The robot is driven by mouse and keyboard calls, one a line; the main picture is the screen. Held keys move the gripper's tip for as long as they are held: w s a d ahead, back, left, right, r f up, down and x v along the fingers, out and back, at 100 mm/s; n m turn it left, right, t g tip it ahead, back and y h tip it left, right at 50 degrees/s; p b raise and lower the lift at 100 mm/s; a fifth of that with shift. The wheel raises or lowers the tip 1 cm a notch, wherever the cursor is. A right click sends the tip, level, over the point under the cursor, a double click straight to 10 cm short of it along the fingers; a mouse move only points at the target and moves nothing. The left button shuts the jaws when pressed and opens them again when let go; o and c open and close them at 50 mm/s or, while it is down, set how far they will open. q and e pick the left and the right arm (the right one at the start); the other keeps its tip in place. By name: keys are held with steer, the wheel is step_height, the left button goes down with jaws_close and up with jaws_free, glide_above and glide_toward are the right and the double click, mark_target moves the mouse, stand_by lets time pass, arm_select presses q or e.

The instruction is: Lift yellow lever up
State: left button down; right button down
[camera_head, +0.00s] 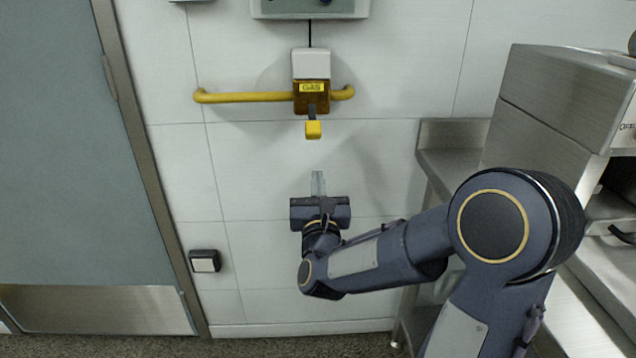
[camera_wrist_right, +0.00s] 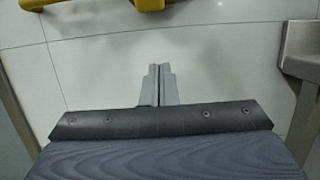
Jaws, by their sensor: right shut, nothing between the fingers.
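The yellow lever (camera_head: 313,129) hangs down from the brown gas valve (camera_head: 311,96) on the white wall, with its yellow tip at the lower end. My right gripper (camera_head: 318,180) is below the lever tip with a clear gap and points up towards it. Its fingers are together and empty; they also show in the right wrist view (camera_wrist_right: 159,80). A yellow part at the top of the right wrist view (camera_wrist_right: 150,4) is cut off by the frame edge. My left gripper is not in view.
A yellow pipe (camera_head: 245,97) runs sideways through the valve. A grey box (camera_head: 310,8) is above it. A grey door (camera_head: 60,150) stands at left, and a steel counter (camera_head: 450,160) with steel equipment (camera_head: 550,100) at right. A small switch (camera_head: 205,261) sits low on the wall.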

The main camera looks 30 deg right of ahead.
mark_target(313, 123)
steer(key=w+d+r+p, duration=0.1)
steer(key=w+d+r, duration=0.1)
steer(key=r, duration=0.3)
steer(key=shift+w+p, duration=0.35)
steer(key=shift+w, duration=0.3)
steer(key=shift+s+a+r+g+p, duration=0.2)
steer(key=shift+r+g+p, duration=0.15)
steer(key=shift+p, duration=0.2)
